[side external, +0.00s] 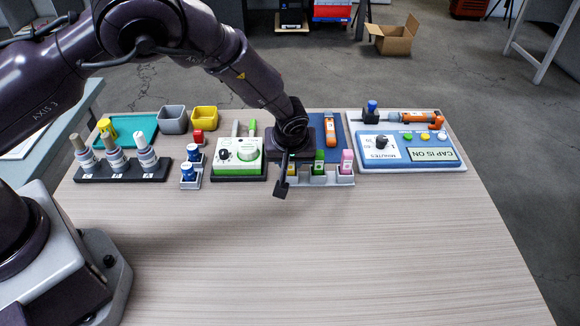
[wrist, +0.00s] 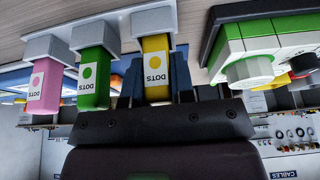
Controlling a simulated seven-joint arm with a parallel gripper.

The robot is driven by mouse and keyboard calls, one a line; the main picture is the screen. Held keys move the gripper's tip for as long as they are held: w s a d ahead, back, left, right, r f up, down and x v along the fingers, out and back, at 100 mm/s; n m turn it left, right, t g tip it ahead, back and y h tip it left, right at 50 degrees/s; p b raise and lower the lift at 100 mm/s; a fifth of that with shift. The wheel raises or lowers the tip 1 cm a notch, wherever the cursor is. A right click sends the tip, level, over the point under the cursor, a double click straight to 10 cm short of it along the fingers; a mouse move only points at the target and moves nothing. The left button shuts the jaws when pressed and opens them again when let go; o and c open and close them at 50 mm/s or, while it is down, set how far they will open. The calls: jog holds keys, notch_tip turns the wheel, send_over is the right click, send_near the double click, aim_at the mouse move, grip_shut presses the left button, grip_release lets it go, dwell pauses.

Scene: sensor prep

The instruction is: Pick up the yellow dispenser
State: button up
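The yellow dispenser (wrist: 156,45) stands in a light grey holder (wrist: 155,18) in the wrist view, which shows the scene upside down. Its white label reads DOTS. In the side external view the dispenser (side external: 291,169) is largely hidden by my arm. My gripper (wrist: 157,72) is at the dispenser, with one dark finger on each side of it. The fingers are apart. I cannot tell whether they touch its sides. The dispenser is still seated in its holder slot.
A green dispenser (side external: 319,163) and a pink dispenser (side external: 346,162) stand beside it in the same rack. A green and white device (side external: 237,153) is close to the left. A blue timer box (side external: 405,149) is to the right. The front table area (side external: 300,250) is clear.

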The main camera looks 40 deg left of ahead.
grip_shut()
jog(key=shift+r, duration=0.1)
jog(key=shift+r, duration=0.45)
notch_tip(320, 180, up, 2)
jog(key=shift+r, duration=0.15)
jog(key=s+a+r, duration=0.2)
jog(key=s+r, duration=0.7)
jog(key=s, duration=0.4)
jog(key=shift+s+a+r, duration=0.2)
jog(key=shift+s+r, duration=0.15)
jog(key=shift+s, duration=0.05)
